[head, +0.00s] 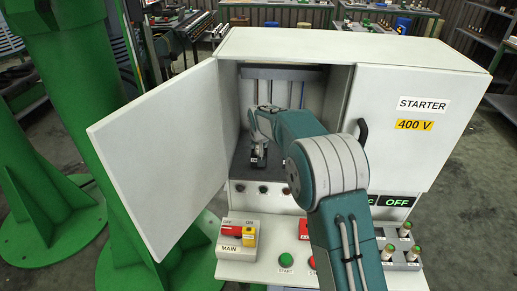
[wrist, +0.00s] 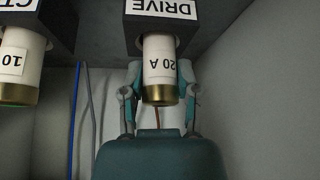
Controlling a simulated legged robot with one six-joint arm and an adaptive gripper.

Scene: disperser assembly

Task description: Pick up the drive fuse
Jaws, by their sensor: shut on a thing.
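The drive fuse (wrist: 161,60) is a white cylinder with a brass end cap and a "20 A" label. It hangs from a dark holder (wrist: 160,10) marked "DRIVE" in the wrist view, its top hidden in the holder. My gripper (wrist: 161,82) has one finger on each side of the fuse and is shut on it. In the head view my arm reaches through the open left door into the cabinet (head: 285,45). My gripper (head: 259,152) is small and dark there, and the fuse cannot be made out.
Another fuse (wrist: 18,65), marked "10", hangs left of the drive fuse in its own holder. Blue and grey cables run behind. The open cabinet door (head: 160,150) stands to the left; the right door (head: 415,120) is closed. A switch panel (head: 265,240) lies below.

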